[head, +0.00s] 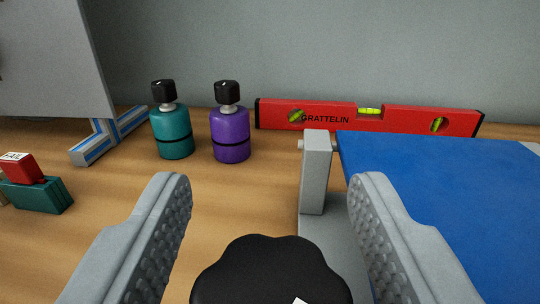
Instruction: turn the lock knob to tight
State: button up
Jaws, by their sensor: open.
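The black lobed lock knob (268,268) is at the bottom middle of the head view, with its lower part cut off by the frame edge. A small white mark shows on its top near the bottom edge. My gripper (268,195) is open, with one grey finger left of the knob and the other right of it. The textured inner pads face each other, and gaps show between the pads and the knob. I cannot tell from this view how the knob's height compares with the fingertips.
A grey post (316,170) and blue panel (430,190) stand close on the right. Teal (173,135) and purple (230,135) bottles and a red spirit level (400,118) are behind. Red and teal blocks (36,193) sit left, below a grey panel (60,60). Wood surface is clear mid-left.

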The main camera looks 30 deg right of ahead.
jog(key=shift+w+d, duration=0.15)
jog(key=shift+w, duration=0.15)
jog(key=shift+c, duration=0.2)
jog(key=c, duration=0.9)
jog(key=shift+c, duration=0.2)
jog(key=shift+m+g+h, duration=0.3)
jog(key=shift+m+h, duration=0.1)
jog(key=shift+h, duration=0.2)
jog(key=m+g+h, duration=0.1)
jog(key=g, duration=0.1)
jog(key=m+g+h, duration=0.3)
jog(key=m+h, duration=0.1)
jog(key=shift+s+d+g, duration=0.3)
jog(key=shift+g, duration=0.1)
jog(key=m+g, duration=0.1)
jog(key=m+g+h, duration=0.1)
jog(key=g+h, duration=0.1)
jog(key=g, duration=0.1)
jog(key=shift+s+d+m, duration=0.15)
jog(key=shift+s+m, duration=0.1)
jog(key=shift+m, duration=0.15)
jog(key=shift+s+m+g+h, duration=0.2)
jog(key=shift+m+g, duration=0.7)
jog(key=shift+g, duration=0.5)
jog(key=shift+s+m+g+h, duration=0.1)
jog(key=shift+s+m+g, duration=0.1)
jog(key=shift+m+g, duration=0.95)
jog(key=shift+g, duration=0.55)
